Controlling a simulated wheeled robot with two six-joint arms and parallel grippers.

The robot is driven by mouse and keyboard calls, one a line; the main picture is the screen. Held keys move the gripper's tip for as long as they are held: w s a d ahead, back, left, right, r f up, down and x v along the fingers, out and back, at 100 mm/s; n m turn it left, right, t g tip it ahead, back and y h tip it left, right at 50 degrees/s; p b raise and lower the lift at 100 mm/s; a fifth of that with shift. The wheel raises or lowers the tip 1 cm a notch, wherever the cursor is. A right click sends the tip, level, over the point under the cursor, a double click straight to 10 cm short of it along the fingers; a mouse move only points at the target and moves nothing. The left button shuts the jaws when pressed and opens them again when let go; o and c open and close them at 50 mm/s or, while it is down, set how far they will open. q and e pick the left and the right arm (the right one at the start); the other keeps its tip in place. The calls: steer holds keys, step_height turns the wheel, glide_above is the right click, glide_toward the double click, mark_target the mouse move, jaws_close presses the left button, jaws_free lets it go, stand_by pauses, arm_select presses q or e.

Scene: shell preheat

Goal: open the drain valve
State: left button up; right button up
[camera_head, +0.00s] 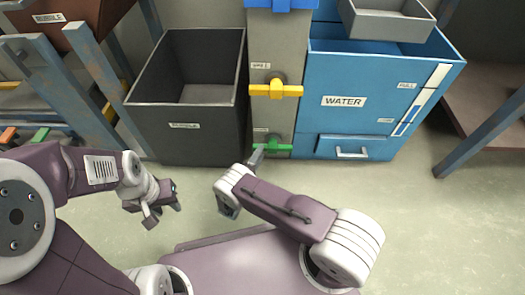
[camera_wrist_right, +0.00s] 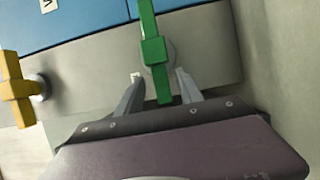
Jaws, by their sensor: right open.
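A green valve handle (camera_head: 272,146) sits low on the grey column, its bar lying horizontal in the head view. A small label above it is too small to read. In the right wrist view the green handle (camera_wrist_right: 154,55) runs up and down. My right gripper (camera_wrist_right: 161,84) is open, with one finger on each side of the handle's near end. I cannot tell whether either finger touches it. In the head view my right gripper (camera_head: 257,157) is at the handle's left end. My left gripper (camera_head: 164,213) is open and empty above the floor, away from the valves.
A yellow valve handle (camera_head: 275,90) is higher on the column (camera_head: 273,45). A dark open bin (camera_head: 180,135) stands left and a blue WATER tank (camera_head: 345,125) right. A rack (camera_head: 75,80) is far left, a table (camera_head: 490,80) far right. Floor at right is clear.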

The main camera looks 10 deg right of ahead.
steer(key=x, duration=0.1)
steer(key=b+x, duration=0.1)
steer(key=x, duration=0.1)
steer(key=shift+f, duration=0.25)
steer(key=shift+w+d+r, duration=0.25)
steer(key=shift+w+d, duration=0.05)
steer(key=shift+w, duration=0.15)
arm_select(q)
step_height(320, 180, down, 2)
steer(key=shift+f, duration=0.25)
arm_select(e)
jaws_close()
stand_by(0.4)
